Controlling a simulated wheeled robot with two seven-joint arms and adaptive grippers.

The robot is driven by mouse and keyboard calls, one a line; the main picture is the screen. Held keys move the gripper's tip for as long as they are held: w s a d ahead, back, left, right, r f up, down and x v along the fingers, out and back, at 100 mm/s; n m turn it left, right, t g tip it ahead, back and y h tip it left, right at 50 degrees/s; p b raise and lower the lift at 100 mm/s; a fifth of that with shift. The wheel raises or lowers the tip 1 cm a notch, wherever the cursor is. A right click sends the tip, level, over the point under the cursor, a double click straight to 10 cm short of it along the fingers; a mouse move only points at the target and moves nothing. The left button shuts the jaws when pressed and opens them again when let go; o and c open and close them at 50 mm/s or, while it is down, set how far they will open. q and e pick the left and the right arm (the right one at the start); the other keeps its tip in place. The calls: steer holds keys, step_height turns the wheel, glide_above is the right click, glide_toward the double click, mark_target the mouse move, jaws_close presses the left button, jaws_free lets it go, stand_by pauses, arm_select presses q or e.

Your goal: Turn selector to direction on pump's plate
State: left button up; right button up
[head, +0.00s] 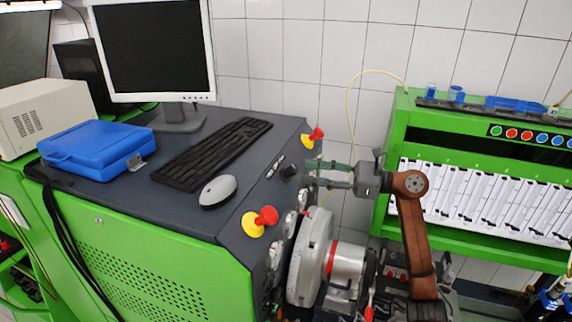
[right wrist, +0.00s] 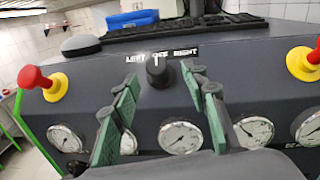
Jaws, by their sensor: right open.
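The selector is a black knob (head: 289,171) on the sloped front panel of the bench, near its right end. In the right wrist view the knob (right wrist: 158,72) stands below a label strip (right wrist: 161,55) reading LEFT, OFF, RIGHT, and its pointer appears to face up towards OFF. My right gripper (head: 309,173) is open, its green fingers pointing at the knob. In the right wrist view its fingers (right wrist: 165,80) are spread either side of the knob, apparently not touching it. The pump (head: 346,266) sits below my arm; I cannot read a direction on any plate. My left gripper is not in view.
Red-and-yellow stop buttons stand on both sides of the selector (head: 260,221) (head: 313,137). Several round gauges (right wrist: 181,137) lie below it. A keyboard (head: 214,152), mouse (head: 218,191) and blue case (head: 97,148) rest on the bench top. A green rack (head: 480,233) stands at right.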

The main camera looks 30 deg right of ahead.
mark_target(297, 170)
steer(key=shift+w+a+r+p, duration=0.1)
steer(key=shift+a+r+p, duration=0.15)
steer(key=shift+a, duration=0.25)
steer(key=shift+w+a+r+p, duration=0.1)
steer(key=shift+a+r+p, duration=0.1)
steer(key=shift+a, duration=0.3)
steer(key=w+a, duration=0.1)
steer(key=w+a+f, duration=0.1)
steer(key=w, duration=0.1)
steer(key=shift+w+p, duration=0.15)
steer(key=shift+p, duration=0.15)
steer(key=shift+a+r, duration=0.15)
steer(key=shift+a, duration=0.1)
steer(key=shift+c, duration=0.2)
steer(key=shift+w, duration=0.15)
steer(key=shift+c, duration=0.8)
steer(key=shift+s, duration=0.2)
steer(key=c, duration=0.6)
jaws_close()
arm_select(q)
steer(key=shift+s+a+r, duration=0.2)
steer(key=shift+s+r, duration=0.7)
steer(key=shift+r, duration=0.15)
